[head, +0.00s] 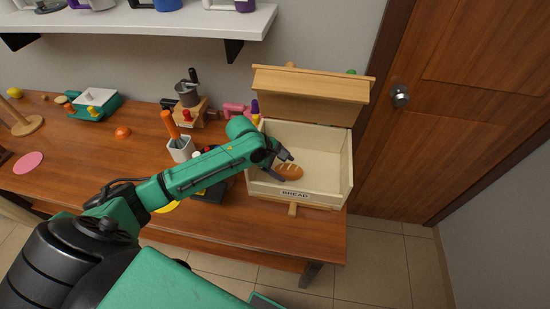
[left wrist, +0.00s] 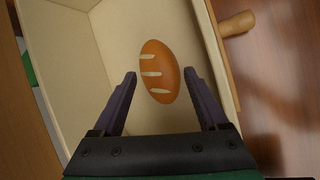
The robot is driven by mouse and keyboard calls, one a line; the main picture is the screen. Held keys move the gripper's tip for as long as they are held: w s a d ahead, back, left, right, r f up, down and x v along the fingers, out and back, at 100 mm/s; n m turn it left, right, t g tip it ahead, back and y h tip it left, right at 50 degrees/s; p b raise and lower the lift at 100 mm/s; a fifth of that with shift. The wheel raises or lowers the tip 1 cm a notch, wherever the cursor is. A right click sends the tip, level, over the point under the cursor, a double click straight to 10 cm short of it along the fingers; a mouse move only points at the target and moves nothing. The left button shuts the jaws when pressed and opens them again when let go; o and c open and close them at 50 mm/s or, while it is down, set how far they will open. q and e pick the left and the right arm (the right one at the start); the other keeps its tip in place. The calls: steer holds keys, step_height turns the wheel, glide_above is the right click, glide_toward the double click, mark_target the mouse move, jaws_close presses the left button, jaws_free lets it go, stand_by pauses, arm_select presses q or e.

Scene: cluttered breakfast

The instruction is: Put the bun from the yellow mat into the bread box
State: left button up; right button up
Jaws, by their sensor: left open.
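The bun (head: 289,171) is brown with pale score lines and lies inside the open bread box (head: 322,203), near its front left. The box is light wood with a BREAD label, its lid (head: 310,90) raised at the back. My left gripper (head: 281,166) reaches into the box beside the bun. In the left wrist view the gripper (left wrist: 158,80) is open, with the bun (left wrist: 159,72) between and slightly beyond its fingertips, apart from both. The yellow mat (head: 167,207) is mostly hidden behind my left arm. My right gripper is not in view.
A white utensil cup (head: 181,149) and a wooden block with a grey pot (head: 188,95) stand left of the box. A teal container (head: 97,100) and pink disc (head: 28,162) are farther left. A shelf (head: 150,25) hangs above. A wooden door is at right.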

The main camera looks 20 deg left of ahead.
arm_select(q)
steer(key=v, duration=1)
steer(key=shift+f, duration=0.1)
